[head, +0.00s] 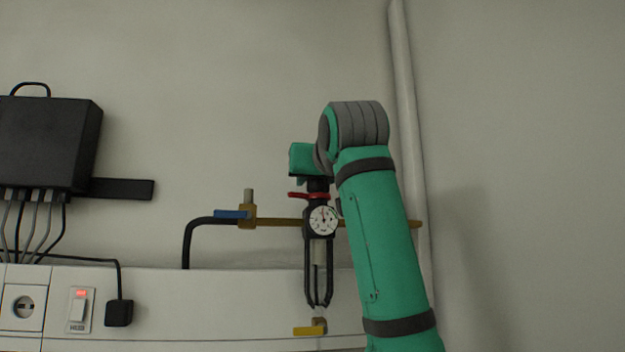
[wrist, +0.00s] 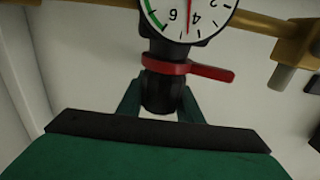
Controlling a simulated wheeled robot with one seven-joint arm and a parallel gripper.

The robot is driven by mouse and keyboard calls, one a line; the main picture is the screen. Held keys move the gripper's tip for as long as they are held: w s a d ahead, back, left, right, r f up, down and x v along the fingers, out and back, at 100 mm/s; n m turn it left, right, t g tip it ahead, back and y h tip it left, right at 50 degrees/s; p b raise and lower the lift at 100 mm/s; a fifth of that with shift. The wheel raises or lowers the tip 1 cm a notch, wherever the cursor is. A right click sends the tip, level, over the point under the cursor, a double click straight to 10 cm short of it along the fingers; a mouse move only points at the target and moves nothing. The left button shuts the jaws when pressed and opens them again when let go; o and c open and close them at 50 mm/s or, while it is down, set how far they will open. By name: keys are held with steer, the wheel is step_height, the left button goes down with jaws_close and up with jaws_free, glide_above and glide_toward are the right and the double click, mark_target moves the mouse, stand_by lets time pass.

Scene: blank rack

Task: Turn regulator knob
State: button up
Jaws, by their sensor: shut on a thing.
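The black regulator knob (wrist: 158,92) sits on top of the regulator, above a red ring with a tab (wrist: 195,69). The wrist view shows this upside down. My gripper (wrist: 160,103) has one green finger on each side of the knob and is shut on it. In the head view my gripper (head: 318,184) comes down on the knob from above, partly hidden by my arm. The red ring (head: 308,195) lies just below it. The round white gauge (head: 322,220) is on the regulator's front and also shows in the wrist view (wrist: 188,15).
A brass pipe (head: 280,222) runs sideways through the regulator, with a blue-handled valve (head: 231,214) on the left. A yellow-handled valve (head: 308,331) is below. A black box (head: 45,143) with cables hangs at left. The wall at right is bare.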

steer(key=m+h, duration=0.1)
steer(key=h, duration=0.2)
steer(key=d+m+h, duration=0.1)
steer(key=m+h, duration=0.1)
steer(key=h, duration=0.1)
steer(key=shift+m, duration=0.3)
steer(key=shift+s+d+m+g+h, duration=0.1)
steer(key=shift+d+m+g+h, duration=0.2)
steer(key=shift+m+h, duration=0.75)
steer(key=shift+s+d+m+g+h, duration=0.1)
steer(key=shift+d+m+g+h, duration=0.15)
steer(key=shift+m+h, duration=0.75)
steer(key=shift+d+n+h, duration=0.1)
steer(key=shift+n+h, duration=0.25)
steer(key=o, duration=1)
steer(key=shift+o, duration=0.2)
